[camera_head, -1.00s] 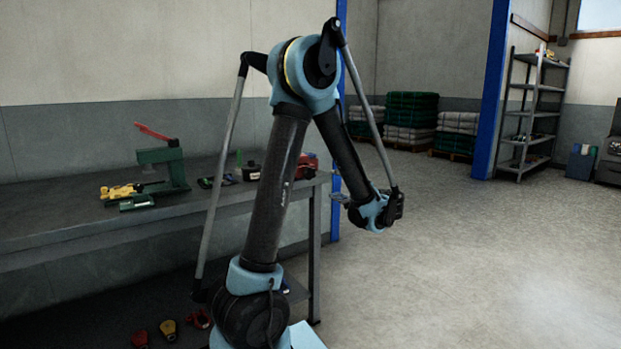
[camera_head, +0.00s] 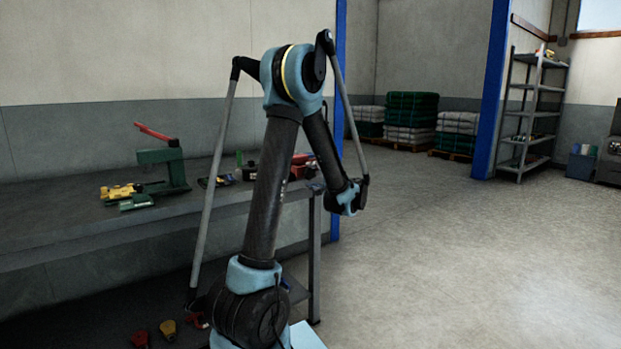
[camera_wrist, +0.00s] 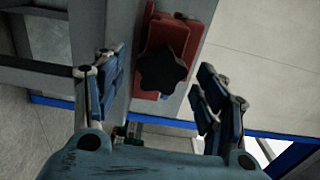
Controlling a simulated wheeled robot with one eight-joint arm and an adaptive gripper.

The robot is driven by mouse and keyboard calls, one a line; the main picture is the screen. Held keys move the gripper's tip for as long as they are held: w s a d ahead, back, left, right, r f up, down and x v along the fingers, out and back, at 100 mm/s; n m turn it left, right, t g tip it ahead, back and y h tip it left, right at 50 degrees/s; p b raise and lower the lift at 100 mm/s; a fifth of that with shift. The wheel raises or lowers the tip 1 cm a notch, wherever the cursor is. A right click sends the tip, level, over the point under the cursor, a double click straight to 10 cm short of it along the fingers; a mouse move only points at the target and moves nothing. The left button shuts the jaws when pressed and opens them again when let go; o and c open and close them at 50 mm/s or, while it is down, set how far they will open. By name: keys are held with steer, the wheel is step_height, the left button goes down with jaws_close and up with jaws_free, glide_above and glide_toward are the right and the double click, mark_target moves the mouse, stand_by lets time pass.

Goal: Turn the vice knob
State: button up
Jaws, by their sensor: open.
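The red vice (camera_head: 303,168) sits at the right end of the workbench, partly behind my arm in the head view. In the wrist view the red vice (camera_wrist: 189,31) is at the top centre. Its black lobed knob (camera_wrist: 163,71) faces the camera. My gripper (camera_wrist: 161,84) is open and empty, with blue-padded fingers to the left and right of the knob in the picture. The knob appears beyond the fingertips, and I see no contact. The exact gap in depth cannot be told. In the head view my fingers are largely hidden behind my wrist.
The grey workbench (camera_head: 60,225) runs along the wall. A green press with a red lever (camera_head: 162,160) and a yellow tool (camera_head: 118,191) stand left of the vice. A blue post (camera_head: 339,60) rises behind my arm. Open floor (camera_head: 470,255) lies to the right.

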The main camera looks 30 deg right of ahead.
steer(key=shift+w, duration=0.6)
steer(key=c, duration=1.1)
steer(key=shift+m, duration=0.3)
steer(key=m, duration=0.4)
steer(key=shift+a, duration=0.1)
steer(key=shift+f+m, duration=0.1)
steer(key=shift+m, duration=1.9)
steer(key=shift+s, duration=0.1)
